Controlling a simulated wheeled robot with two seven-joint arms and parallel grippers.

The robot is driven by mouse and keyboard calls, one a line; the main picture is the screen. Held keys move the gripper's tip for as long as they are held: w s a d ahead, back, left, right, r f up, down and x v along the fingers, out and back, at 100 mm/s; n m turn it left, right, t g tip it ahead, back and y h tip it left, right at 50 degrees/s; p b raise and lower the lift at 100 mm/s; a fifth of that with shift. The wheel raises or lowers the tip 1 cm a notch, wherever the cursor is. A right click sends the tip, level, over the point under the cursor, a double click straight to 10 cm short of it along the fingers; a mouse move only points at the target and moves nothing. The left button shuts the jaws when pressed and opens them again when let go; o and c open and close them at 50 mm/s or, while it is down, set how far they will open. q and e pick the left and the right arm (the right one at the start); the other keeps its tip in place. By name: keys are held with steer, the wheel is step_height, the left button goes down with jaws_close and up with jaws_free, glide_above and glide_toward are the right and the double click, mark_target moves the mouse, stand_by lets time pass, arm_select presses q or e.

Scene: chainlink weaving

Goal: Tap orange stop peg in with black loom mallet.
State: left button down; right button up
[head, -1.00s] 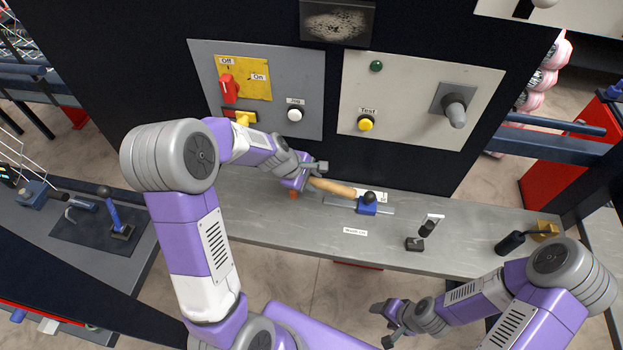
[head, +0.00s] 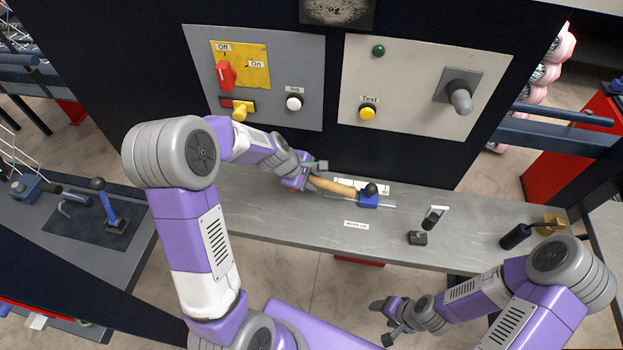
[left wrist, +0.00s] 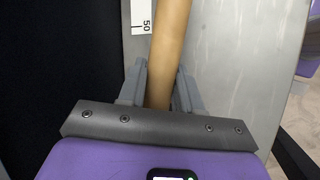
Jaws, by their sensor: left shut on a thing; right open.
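My left gripper (head: 308,178) is shut on a light wooden handle (head: 336,187) above the grey bench. The handle also shows in the left wrist view (left wrist: 170,50), running between the fingers and out of the top edge. In the head view its far end meets a black rounded shape (head: 371,189) over a blue block (head: 368,201). I cannot tell whether that black shape is the mallet's head or a knob on the block. My right gripper (head: 386,323) is open and empty, in front of the bench.
A panel (head: 305,110) with switches and buttons stands behind the bench (head: 290,215). A black handle (head: 515,237) and brass block (head: 552,222) are further right.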

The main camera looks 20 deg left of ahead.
arm_select(q)
steer(key=shift+r+p, duration=0.45)
steer(key=shift+r, duration=0.35)
step_height(320, 180, up, 5)
steer(key=p, duration=0.5)
steer(key=shift+r, duration=0.1)
